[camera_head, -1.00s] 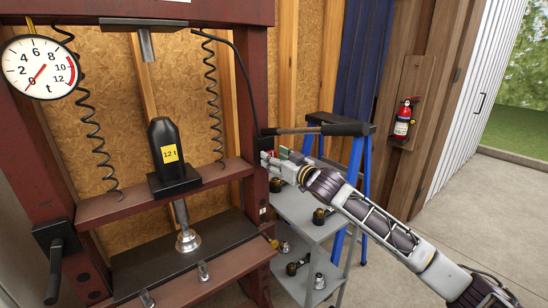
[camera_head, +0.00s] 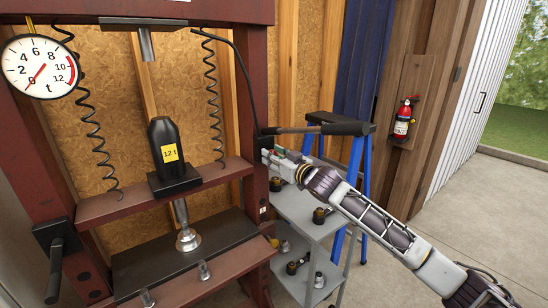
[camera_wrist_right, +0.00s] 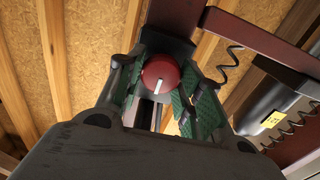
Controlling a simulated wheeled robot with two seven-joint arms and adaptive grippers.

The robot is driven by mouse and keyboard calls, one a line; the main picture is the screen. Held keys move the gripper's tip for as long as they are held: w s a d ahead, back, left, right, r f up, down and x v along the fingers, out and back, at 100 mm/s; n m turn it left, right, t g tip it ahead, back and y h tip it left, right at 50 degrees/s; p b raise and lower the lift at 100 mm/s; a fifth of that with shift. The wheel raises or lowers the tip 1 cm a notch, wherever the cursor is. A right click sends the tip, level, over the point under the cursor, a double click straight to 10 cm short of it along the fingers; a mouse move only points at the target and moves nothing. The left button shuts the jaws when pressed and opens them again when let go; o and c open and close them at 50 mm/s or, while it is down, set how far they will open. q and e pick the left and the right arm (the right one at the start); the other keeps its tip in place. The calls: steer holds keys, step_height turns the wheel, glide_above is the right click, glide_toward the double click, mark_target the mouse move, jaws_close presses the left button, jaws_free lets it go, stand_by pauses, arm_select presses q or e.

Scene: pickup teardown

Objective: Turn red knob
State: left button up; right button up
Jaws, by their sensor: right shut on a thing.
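The red knob (camera_wrist_right: 160,72) is round, with a white pointer line close to upright in the right wrist view. It sits on a dark block beside the press's red post. My right gripper (camera_wrist_right: 163,84) is shut on it, with green-padded fingers on either side. In the head view, my right gripper (camera_head: 272,158) is at the right post of the press, below the black pump handle. The knob is hidden there behind the gripper and post. My left gripper is not in view.
The dark red press frame (camera_head: 254,95) fills the left, with a black 12 t jack (camera_head: 163,140) and a round gauge (camera_head: 40,67). The pump handle (camera_head: 340,129) sticks out just above my right gripper. A grey shelf cart (camera_head: 300,212) stands below my arm.

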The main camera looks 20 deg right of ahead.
arm_select(q)
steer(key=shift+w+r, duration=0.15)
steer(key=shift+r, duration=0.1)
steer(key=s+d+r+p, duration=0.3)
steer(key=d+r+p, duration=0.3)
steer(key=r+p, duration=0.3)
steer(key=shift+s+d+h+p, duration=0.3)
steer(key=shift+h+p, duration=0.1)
steer(key=shift+p, duration=0.15)
arm_select(e)
steer(key=shift+s+a+f+n, duration=0.1)
steer(key=shift+n, duration=3.8)
steer(key=shift+a+f+n, duration=0.1)
steer(key=shift+n, duration=3.8)
steer(key=o, duration=1)
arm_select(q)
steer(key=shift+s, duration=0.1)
